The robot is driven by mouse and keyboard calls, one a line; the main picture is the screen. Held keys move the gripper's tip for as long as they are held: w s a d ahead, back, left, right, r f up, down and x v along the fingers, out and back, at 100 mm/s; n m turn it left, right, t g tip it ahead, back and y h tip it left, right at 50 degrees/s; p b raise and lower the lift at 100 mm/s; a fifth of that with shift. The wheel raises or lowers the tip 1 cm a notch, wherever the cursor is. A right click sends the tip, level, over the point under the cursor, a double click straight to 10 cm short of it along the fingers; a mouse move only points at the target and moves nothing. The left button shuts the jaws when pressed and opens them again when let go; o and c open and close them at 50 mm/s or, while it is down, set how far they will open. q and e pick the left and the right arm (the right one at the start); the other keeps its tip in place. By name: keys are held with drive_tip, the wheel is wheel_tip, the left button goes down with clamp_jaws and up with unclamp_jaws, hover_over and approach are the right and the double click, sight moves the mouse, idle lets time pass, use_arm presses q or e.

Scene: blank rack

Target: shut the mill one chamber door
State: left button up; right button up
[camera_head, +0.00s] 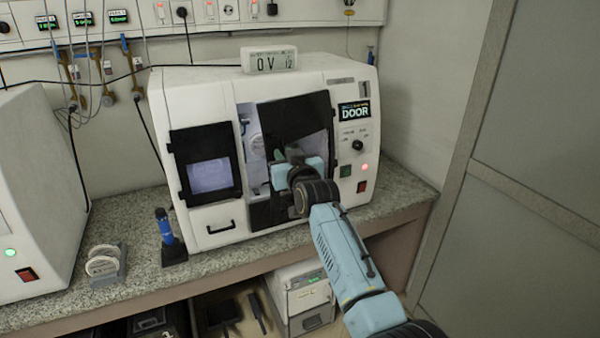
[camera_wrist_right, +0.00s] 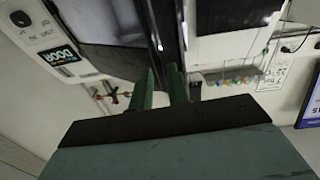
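Mill one (camera_head: 352,163) is the white cabinet marked 1, with a small screen reading DOOR (camera_head: 355,110). Its black-framed chamber door (camera_head: 290,110) stands at the right of the opening, leaving a gap into the pale chamber (camera_head: 250,135) on its left. My right gripper (camera_head: 282,160) is at the door's left part. In the right wrist view, its two green fingers (camera_wrist_right: 162,85) are slightly apart at the dark door edge (camera_wrist_right: 168,30). Whether they pinch anything is unclear. My left gripper is not in view.
A second dark-framed window (camera_head: 207,165) is left of the opening. A blue-handled tool (camera_head: 165,228) and white rolls (camera_head: 103,262) stand on the granite counter (camera_head: 130,220). Another white machine (camera_head: 35,190) is at far left. A meter (camera_head: 270,60) sits on top.

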drive_tip(key=v, duration=1)
drive_tip(key=shift+s+d, duration=0.2)
drive_tip(key=shift+c, duration=0.5)
